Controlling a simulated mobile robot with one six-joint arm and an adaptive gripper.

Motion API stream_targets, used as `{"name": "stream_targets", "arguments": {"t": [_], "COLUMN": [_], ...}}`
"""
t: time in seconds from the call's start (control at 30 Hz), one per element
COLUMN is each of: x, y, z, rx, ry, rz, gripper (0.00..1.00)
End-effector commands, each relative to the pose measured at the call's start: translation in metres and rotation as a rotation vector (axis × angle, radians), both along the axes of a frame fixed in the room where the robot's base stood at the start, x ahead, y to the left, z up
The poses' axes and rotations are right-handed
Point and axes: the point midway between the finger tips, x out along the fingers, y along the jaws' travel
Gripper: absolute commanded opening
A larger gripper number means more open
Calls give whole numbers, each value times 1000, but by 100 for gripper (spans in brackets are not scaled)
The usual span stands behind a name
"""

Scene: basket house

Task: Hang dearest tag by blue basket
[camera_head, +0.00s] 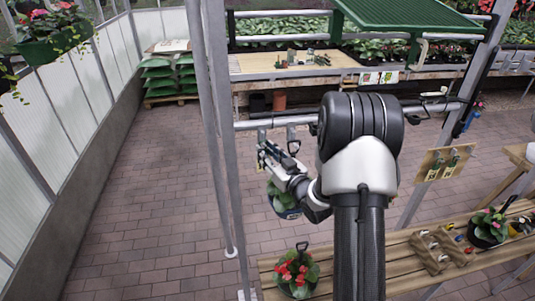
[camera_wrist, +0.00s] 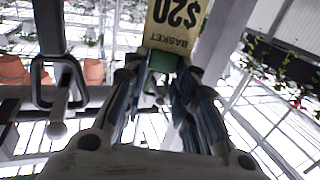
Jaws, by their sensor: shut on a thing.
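My gripper (camera_head: 270,152) is at the rail left of centre in the head view. In the wrist view my gripper (camera_wrist: 160,72) has its fingers closed on the lower end of a yellow tag (camera_wrist: 176,25). The tag reads "$20 BASKET" upside down, and its top is cut off by the frame edge. A leafy basket with a bluish pot (camera_head: 289,213) hangs just below my gripper, partly hidden by my arm. In the wrist view a dark square loop with a peg (camera_wrist: 60,85) is left of the fingers. The tag is not clear in the head view.
A horizontal rail (camera_head: 262,125) runs between metal posts. A board with small tags (camera_head: 444,162) is at the right. A wooden bench (camera_head: 415,275) holds a red-flowered pot (camera_head: 297,272) and other plants. The brick floor at left is clear.

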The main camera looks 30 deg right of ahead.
Motion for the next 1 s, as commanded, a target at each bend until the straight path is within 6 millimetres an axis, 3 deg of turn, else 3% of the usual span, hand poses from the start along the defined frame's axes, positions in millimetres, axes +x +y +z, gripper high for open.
{"name": "stream_targets", "arguments": {"t": [0.07, 0.1, 0.4, 0.77, 1.0], "x": [0, 0, 0, -2, -38], "y": [0, 0, 0, 0, -4], "z": [0, 0, 0, -1, -1], "rx": [0, 0, 0, 1, 2], "ry": [0, 0, 0, 1, 2], "rz": [0, 0, 0, -1, -5], "gripper": [12, 28, 48, 49, 49]}}
